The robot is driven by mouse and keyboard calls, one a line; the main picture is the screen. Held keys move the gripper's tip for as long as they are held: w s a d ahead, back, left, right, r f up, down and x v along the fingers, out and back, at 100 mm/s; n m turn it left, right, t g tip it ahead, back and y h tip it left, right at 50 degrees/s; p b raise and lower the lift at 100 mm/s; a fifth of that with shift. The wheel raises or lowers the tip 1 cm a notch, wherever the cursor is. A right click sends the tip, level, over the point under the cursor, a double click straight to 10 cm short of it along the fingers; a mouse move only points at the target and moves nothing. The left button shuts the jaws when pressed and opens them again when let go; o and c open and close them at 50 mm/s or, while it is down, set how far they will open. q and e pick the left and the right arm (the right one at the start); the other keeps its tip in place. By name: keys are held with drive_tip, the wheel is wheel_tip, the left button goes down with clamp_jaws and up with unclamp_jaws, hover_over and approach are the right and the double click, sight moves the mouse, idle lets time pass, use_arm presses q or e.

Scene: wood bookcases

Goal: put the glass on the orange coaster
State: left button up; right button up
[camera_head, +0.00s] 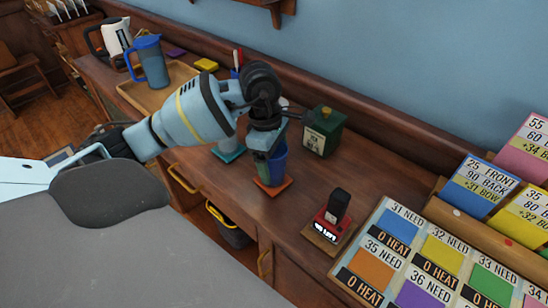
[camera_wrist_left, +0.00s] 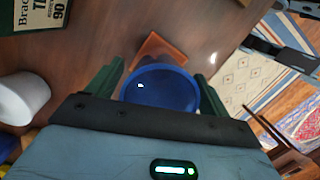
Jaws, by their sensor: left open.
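The blue glass (camera_head: 279,160) stands upright on the orange coaster (camera_head: 287,184) on the wooden counter, as far as I can tell. In the left wrist view the glass (camera_wrist_left: 160,88) shows from above, its base over the orange coaster (camera_wrist_left: 165,44). My left gripper (camera_head: 266,145) is open, with its two dark green fingers on either side of the glass. In the left wrist view I see a finger on each side of its rim; whether they touch it is unclear. My right gripper is in neither view.
A teal coaster (camera_head: 228,153) lies left of the glass. A green box (camera_head: 323,131) stands behind it to the right. A blue pitcher (camera_head: 151,62) stands on a wooden tray (camera_head: 183,73) at back left.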

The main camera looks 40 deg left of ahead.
use_arm(q)
wheel_tip(320, 180, up, 12)
drive_tip(key=a, duration=0.1)
drive_tip(key=shift+s+a, duration=0.2)
drive_tip(key=shift+a, duration=0.15)
drive_tip(key=shift+r, duration=0.1)
